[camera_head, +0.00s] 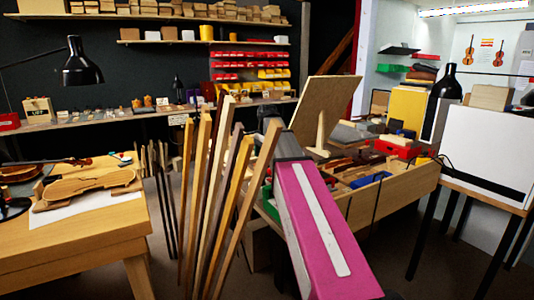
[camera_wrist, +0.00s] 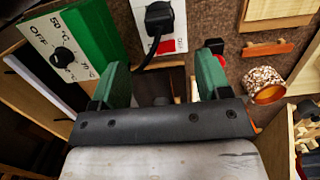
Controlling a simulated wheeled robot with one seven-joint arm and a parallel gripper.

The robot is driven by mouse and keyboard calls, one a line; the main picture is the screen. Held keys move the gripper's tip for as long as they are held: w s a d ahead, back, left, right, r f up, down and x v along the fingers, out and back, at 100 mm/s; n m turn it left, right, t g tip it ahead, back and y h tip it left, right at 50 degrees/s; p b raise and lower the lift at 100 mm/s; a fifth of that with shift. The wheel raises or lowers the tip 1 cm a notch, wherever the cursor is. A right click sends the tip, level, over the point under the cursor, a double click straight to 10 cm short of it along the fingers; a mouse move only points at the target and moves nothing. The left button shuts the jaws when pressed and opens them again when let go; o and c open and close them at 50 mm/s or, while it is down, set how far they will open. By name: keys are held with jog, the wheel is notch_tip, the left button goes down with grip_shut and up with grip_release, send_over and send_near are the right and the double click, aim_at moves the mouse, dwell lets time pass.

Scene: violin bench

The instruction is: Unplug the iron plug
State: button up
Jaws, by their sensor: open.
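In the wrist view, a black plug (camera_wrist: 159,16) sits in a white socket plate (camera_wrist: 177,18) at the top centre. Its black cable curves down and left from it. A red switch (camera_wrist: 167,46) shows on the plate below the plug. My gripper (camera_wrist: 162,65) is open, with its two green-padded fingers apart and nothing between them. The plug lies beyond the fingertips, roughly in line with the gap. Whether the plug belongs to the iron cannot be told. In the head view, my arm hides the gripper and plug.
A green box with a white dial panel (camera_wrist: 60,45) stands left of the socket. A speckled cylinder (camera_wrist: 262,84) lies at right. In the head view, upright wood strips (camera_head: 212,190) stand left of my arm, and a cluttered workbench (camera_head: 405,183) is behind it.

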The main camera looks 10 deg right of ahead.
aim_at(261, 175)
jog(key=f, duration=0.3)
jog(key=a+f, duration=0.1)
jog(key=f, duration=0.6)
jog(key=shift+s+a+f, duration=0.15)
jog(key=shift+s+f, duration=0.05)
jog(key=shift+s, duration=0.05)
jog(key=c, duration=1)
